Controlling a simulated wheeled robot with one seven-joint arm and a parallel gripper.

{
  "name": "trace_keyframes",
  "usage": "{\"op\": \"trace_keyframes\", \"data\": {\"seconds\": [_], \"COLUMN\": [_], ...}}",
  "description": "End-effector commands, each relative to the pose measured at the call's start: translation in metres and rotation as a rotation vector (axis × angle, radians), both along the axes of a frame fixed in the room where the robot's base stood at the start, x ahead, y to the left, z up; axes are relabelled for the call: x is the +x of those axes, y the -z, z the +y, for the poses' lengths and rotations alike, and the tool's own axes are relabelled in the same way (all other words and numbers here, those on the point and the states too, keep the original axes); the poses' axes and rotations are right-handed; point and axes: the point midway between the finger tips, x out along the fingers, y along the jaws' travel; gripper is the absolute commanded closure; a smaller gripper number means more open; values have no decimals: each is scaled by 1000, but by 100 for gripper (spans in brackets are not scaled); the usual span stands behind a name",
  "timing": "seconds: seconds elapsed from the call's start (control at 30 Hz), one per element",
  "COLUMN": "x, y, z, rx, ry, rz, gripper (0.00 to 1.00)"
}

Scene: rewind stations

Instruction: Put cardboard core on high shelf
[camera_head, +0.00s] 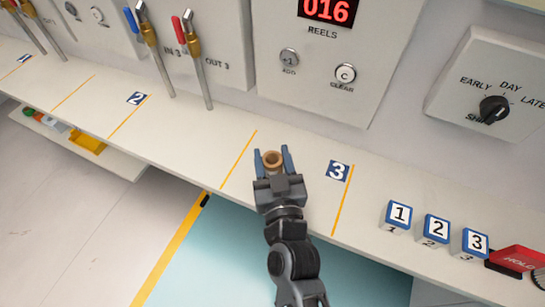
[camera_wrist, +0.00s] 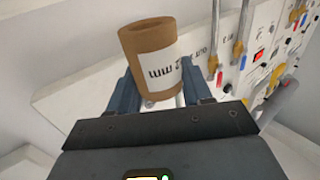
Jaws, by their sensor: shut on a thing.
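The cardboard core (camera_head: 272,160) is a short brown tube with a white printed label, and it also shows in the wrist view (camera_wrist: 143,48). My gripper (camera_head: 272,163) is shut on it, with one blue finger on each side. In the head view the core's open end faces up, above the white counter by the label 3. In the wrist view the lower part of the core sits between the fingers (camera_wrist: 163,92). I cannot make out a high shelf in either view.
The white counter (camera_head: 190,150) has orange lines and number labels. Numbered blocks (camera_head: 436,230) and a red item (camera_head: 518,258) lie at right. Valves (camera_head: 192,48) stand at the back left; a panel with a 016 display (camera_head: 327,10) and a shift dial (camera_head: 494,108) are behind.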

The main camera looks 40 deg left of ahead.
Motion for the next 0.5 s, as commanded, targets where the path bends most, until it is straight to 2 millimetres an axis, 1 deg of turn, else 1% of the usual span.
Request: {"op": "trace_keyframes", "data": {"seconds": [0.03,0.07,0.13,0.3,0.5], "x": [1,-1,-5,-14,-23], "y": [-12,-9,-14,-33,-55], "z": [-1,-6,-19,-52,-85], "rx": [-1,-1,1,1,1], "ry": [2,2,3,4,2], "rz": [-1,0,-1,-1,-1], "gripper": [84,84,84,84,84]}}
